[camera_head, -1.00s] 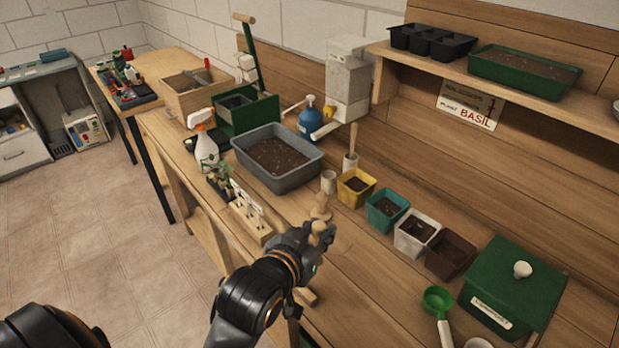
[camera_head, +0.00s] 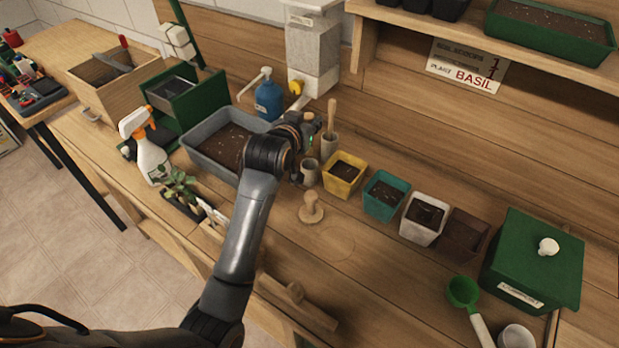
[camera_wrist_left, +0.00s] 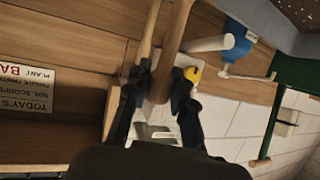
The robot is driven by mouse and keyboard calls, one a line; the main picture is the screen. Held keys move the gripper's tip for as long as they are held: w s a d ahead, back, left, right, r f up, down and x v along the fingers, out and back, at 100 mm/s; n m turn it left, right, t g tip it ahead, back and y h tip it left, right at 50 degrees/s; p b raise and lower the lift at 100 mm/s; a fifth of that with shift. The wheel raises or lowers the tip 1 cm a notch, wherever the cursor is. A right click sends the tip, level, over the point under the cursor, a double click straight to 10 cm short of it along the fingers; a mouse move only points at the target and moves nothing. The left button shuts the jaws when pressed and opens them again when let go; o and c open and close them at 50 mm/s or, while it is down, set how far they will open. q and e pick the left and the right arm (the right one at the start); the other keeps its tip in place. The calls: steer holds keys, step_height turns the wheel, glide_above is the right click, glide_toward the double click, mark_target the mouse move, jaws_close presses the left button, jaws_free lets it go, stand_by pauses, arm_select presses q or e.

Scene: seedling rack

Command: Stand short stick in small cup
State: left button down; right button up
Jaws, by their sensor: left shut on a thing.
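My left gripper (camera_head: 308,140) is over the back of the bench, just above and behind the small beige cup (camera_head: 310,172). In the left wrist view its fingers (camera_wrist_left: 160,90) are closed on a wooden stick (camera_wrist_left: 174,48), taken as the short stick, which runs out past the picture's top edge. In the head view this stick is hidden by the gripper. A second, taller stick (camera_head: 331,115) stands in a taller cup (camera_head: 329,146) right beside the gripper. I cannot tell whether the held stick touches the small cup. My right gripper is out of view.
A wooden tamper (camera_head: 311,209) stands in front of the small cup. Yellow (camera_head: 343,187), teal, white and brown pots line up to the right. A grey soil tray (camera_head: 205,160) and a blue bottle (camera_head: 268,98) are to the left. The bench front centre is mostly clear.

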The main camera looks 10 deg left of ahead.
arm_select(q)
steer(key=shift+w+f, duration=0.2)
steer(key=shift+f, duration=0.35)
steer(key=shift+w+f, duration=0.2)
steer(key=shift+f, duration=0.35)
step_height(320, 180, down, 4)
steer(key=shift+r+p, duration=0.1)
steer(key=shift+p, duration=0.35)
steer(key=shift+f, duration=0.4)
step_height(320, 180, down, 3)
steer(key=shift+f, duration=0.35)
steer(key=c, duration=1.1)
jaws_free()
steer(key=shift+c, duration=0.2)
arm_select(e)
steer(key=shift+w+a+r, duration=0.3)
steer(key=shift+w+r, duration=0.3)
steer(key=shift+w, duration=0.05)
arm_select(q)
steer(key=shift+r, duration=0.1)
